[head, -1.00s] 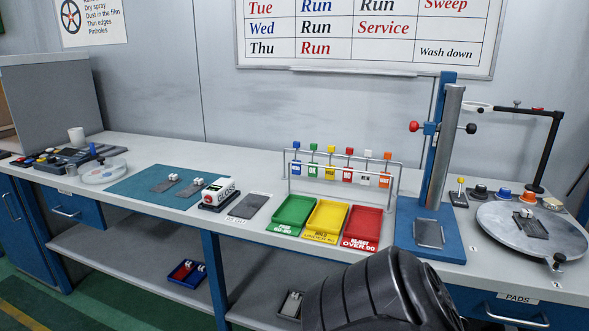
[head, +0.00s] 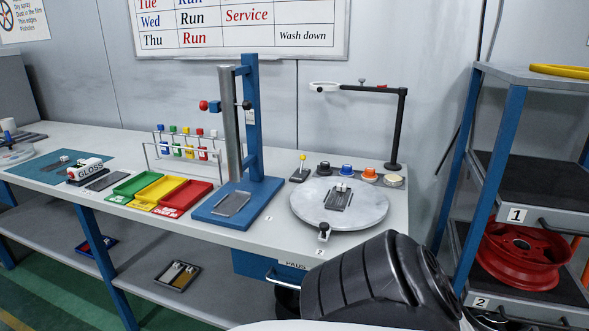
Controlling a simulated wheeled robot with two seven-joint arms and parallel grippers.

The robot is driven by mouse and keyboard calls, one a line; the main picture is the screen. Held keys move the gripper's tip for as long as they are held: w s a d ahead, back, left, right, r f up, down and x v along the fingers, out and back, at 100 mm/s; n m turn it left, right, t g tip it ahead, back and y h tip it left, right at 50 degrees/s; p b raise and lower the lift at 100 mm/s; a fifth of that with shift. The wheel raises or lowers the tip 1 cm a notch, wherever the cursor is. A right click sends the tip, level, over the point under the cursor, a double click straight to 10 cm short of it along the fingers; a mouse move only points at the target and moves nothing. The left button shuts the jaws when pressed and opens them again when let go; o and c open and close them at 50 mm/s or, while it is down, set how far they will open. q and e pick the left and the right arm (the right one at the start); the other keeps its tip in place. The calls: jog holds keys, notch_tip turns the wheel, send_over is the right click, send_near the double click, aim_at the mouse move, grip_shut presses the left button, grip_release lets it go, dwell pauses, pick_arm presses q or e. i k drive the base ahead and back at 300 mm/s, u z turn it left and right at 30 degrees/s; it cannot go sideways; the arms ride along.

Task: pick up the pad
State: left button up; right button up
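A drawer marked PADS (head: 296,265) is under the right end of the bench, partly hidden by my black arm. On the bench above, a grey strip behind the round turntable (head: 312,211) holds small round pad-like pieces: black (head: 323,168), blue (head: 346,171), orange (head: 370,174) and cream (head: 393,181). I cannot tell which one the task calls the pad. A dark plate (head: 338,201) with small white blocks lies on the turntable. My arm rises at the bottom right, in front of the bench. Neither gripper is in view.
A blue stand with a post (head: 254,130) rises left of the turntable. Green, yellow and red trays (head: 186,198) lie farther left. A magnifier arm (head: 400,125) stands behind the turntable. A shelf rack (head: 487,170) with a red wheel (head: 522,252) is at the right.

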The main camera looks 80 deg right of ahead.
aim_at(347, 171)
jog(key=k, duration=0.2)
jog(key=z, duration=1.25)
